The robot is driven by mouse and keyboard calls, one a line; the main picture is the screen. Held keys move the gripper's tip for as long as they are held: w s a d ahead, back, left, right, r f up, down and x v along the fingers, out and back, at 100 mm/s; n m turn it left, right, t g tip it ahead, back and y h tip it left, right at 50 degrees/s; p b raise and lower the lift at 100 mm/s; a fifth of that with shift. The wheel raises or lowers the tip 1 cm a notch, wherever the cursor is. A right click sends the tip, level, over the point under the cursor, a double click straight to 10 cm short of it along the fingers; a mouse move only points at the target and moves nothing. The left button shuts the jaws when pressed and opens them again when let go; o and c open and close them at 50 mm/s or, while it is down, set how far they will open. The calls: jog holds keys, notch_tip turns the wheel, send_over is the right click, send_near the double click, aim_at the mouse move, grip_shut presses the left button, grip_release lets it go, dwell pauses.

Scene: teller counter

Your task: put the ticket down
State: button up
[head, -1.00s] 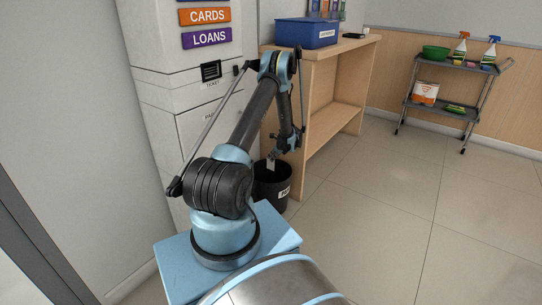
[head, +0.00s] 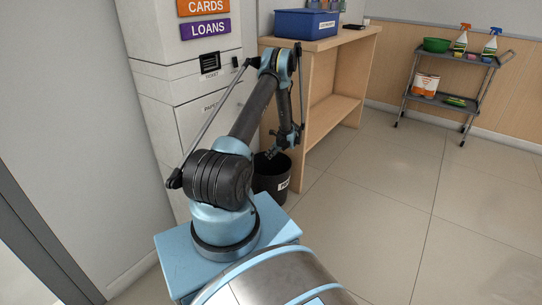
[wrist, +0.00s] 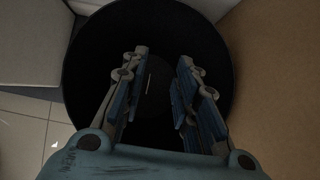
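My gripper (head: 273,154) hangs over the black bin (head: 268,181) beside the wooden counter. In the wrist view the fingers of my gripper (wrist: 163,58) stand apart with a gap between them, and nothing is held. The dark round bin (wrist: 90,40) fills the view below them. A thin pale sliver (wrist: 149,83) shows between the fingers against the dark inside of the bin. It may be the ticket seen edge-on; how deep it is cannot be told. No ticket shows in the head view, where the bin wall hides the inside.
The wooden counter (head: 330,110) with a blue box (head: 305,24) on top stands right of the bin. The white kiosk (head: 180,75) with a ticket slot (head: 210,62) stands behind my arm. A cart (head: 450,65) with bottles is at the far right. The floor between is clear.

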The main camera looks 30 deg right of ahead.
jog(key=shift+r, duration=0.1)
dwell(0.5)
notch_tip(320, 180, up, 7)
dwell(0.5)
jog(key=shift+s, duration=0.1)
dwell(0.3)
